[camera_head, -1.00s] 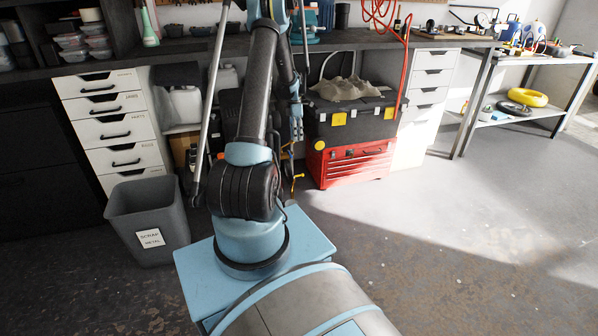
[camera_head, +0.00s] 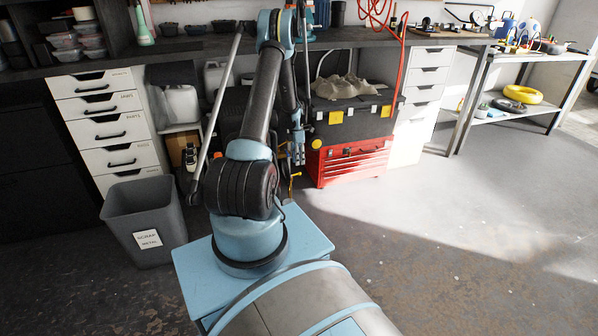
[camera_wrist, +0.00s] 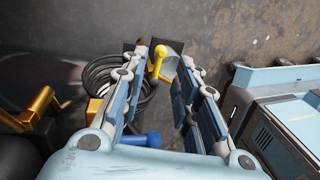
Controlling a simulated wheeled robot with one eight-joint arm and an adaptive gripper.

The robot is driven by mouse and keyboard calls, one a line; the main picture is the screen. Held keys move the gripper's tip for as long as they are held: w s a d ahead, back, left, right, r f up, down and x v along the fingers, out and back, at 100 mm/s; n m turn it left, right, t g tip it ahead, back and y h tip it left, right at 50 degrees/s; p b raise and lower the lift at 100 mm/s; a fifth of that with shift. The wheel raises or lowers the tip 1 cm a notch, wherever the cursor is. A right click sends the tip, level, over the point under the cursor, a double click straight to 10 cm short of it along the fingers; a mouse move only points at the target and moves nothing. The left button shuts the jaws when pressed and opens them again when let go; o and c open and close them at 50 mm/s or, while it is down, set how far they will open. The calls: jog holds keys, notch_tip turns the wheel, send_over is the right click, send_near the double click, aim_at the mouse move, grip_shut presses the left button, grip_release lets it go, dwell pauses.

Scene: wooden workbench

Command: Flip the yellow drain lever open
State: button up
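The yellow lever (camera_wrist: 157,61) shows in the wrist view between the tips of my gripper (camera_wrist: 162,58). Its rounded end points toward the camera, and I cannot tell whether the fingers touch it. The fingers are spread apart with a gap around it. In the head view, a small yellow lever (camera_head: 293,184) sits low beside the red tool chest. My gripper (camera_head: 297,158) hangs just above it there, too small to read its fingers. The lever's base is mostly hidden in both views.
A coiled black hose (camera_wrist: 100,80) lies left of the fingers in the wrist view. A gold-coloured fitting (camera_wrist: 38,105) is farther left, and a blue part (camera_wrist: 152,138) lies between the fingers. The red tool chest (camera_head: 352,162) stands right of my arm. Open floor (camera_head: 480,220) is at right.

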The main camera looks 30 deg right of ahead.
jog(key=shift+s+a+f, duration=0.1)
jog(key=shift+s+f, duration=0.1)
jog(key=shift+f, duration=0.8)
jog(key=shift+s+f, duration=0.2)
jog(key=shift+f, duration=0.8)
jog(key=shift+s+a+f, duration=0.1)
jog(key=shift+s+f, duration=0.1)
jog(key=shift+f, duration=0.8)
jog(key=shift+c, duration=0.5)
grip_shut()
